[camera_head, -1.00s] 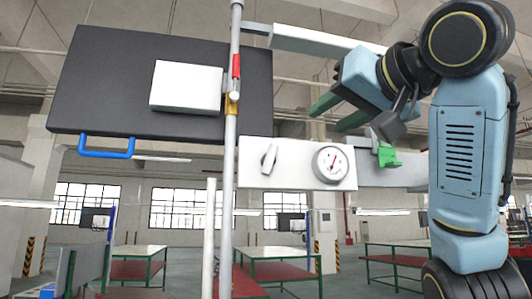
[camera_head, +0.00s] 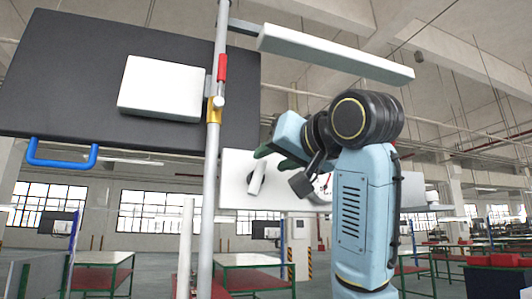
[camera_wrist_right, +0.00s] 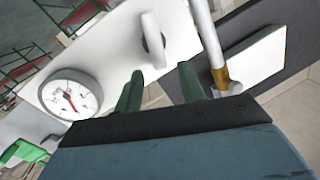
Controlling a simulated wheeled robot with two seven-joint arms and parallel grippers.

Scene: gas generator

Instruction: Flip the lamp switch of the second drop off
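A white panel (camera_head: 233,182) carries a white lever knob (camera_head: 257,178) and a round gauge (camera_head: 327,184), which my right arm partly covers. My right gripper (camera_head: 264,151) is in front of the panel's upper edge, close to the knob. In the right wrist view its two green fingers (camera_wrist_right: 160,78) are open and empty, with the knob (camera_wrist_right: 153,42) just beyond their gap, apart from them. The gauge (camera_wrist_right: 70,95) is left of the fingers there, and a green part (camera_wrist_right: 22,152) is at the lower left. A long white lamp-like bar (camera_head: 335,54) is above. My left gripper is not in view.
A vertical grey pipe (camera_head: 212,170) with a red sleeve (camera_head: 222,67) and yellow fitting (camera_head: 215,108) stands left of the knob, near my right fingers. A dark board (camera_head: 70,75) with a white box (camera_head: 162,88) and blue handle (camera_head: 62,153) is further left.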

